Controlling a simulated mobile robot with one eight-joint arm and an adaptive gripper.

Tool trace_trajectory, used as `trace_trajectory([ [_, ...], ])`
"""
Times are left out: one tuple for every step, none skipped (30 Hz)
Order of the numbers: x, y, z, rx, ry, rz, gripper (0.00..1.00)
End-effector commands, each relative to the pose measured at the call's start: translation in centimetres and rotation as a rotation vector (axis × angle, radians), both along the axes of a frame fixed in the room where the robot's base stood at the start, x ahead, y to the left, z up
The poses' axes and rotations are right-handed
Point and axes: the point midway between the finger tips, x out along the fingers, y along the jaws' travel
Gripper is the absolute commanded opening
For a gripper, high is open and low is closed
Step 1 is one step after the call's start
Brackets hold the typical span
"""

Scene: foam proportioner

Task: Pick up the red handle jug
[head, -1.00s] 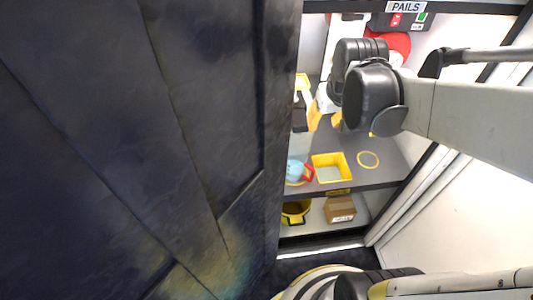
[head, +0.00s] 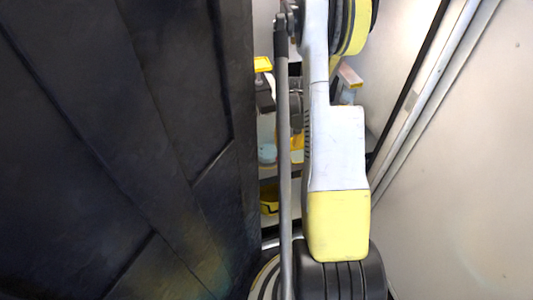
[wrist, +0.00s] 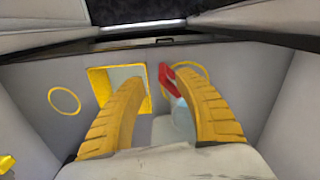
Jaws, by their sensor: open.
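The red handle jug has a pale blue body (wrist: 183,118) and a red handle (wrist: 168,82). In the wrist view it stands on the grey shelf, with the right finger covering part of its body. In the head view a bit of its blue body (head: 267,153) shows left of my arm, and its handle is hidden. My gripper (wrist: 159,82) is open, with two yellow ribbed fingers pointing towards the shelf. The handle appears between the fingertips, nearer the right one. I cannot tell how far the fingers are from the jug, and nothing is clearly held.
A yellow ring (wrist: 64,102) marks bare shelf farther left. A large dark panel (head: 120,150) stands close on the left in the head view. A pale wall (head: 465,160) is on the right.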

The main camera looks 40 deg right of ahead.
Motion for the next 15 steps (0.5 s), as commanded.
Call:
trace_trajectory([
  [0.1, 0.0, -1.3, 0.000, 0.000, 0.000, 0.39],
  [0.1, 0.0, -1.8, 0.000, 0.000, 0.000, 0.39],
  [0.1, 0.0, -2.5, 0.000, -0.001, 0.000, 0.39],
  [0.1, 0.0, -3.0, 0.000, -0.001, 0.000, 0.39],
  [0.1, 0.0, -3.3, 0.000, -0.001, 0.000, 0.39],
  [0.1, 0.0, -3.7, 0.000, -0.001, 0.001, 0.39],
  [0.1, 0.0, -3.8, 0.000, -0.001, 0.001, 0.39],
  [0.2, 0.0, -4.0, 0.000, -0.001, 0.001, 0.39],
  [0.2, 0.0, -4.3, 0.000, -0.001, 0.001, 0.39],
  [0.3, 0.0, -4.6, 0.000, -0.001, 0.001, 0.39],
  [0.4, 0.1, -4.9, 0.000, -0.001, 0.001, 0.39],
  [0.5, 0.1, -5.6, 0.000, -0.001, 0.001, 0.39],
  [0.6, 0.1, -6.1, 0.000, -0.001, 0.001, 0.39],
  [0.7, 0.1, -6.6, 0.000, -0.001, 0.001, 0.39],
  [0.9, 0.1, -7.3, 0.000, -0.001, 0.001, 0.39],
])
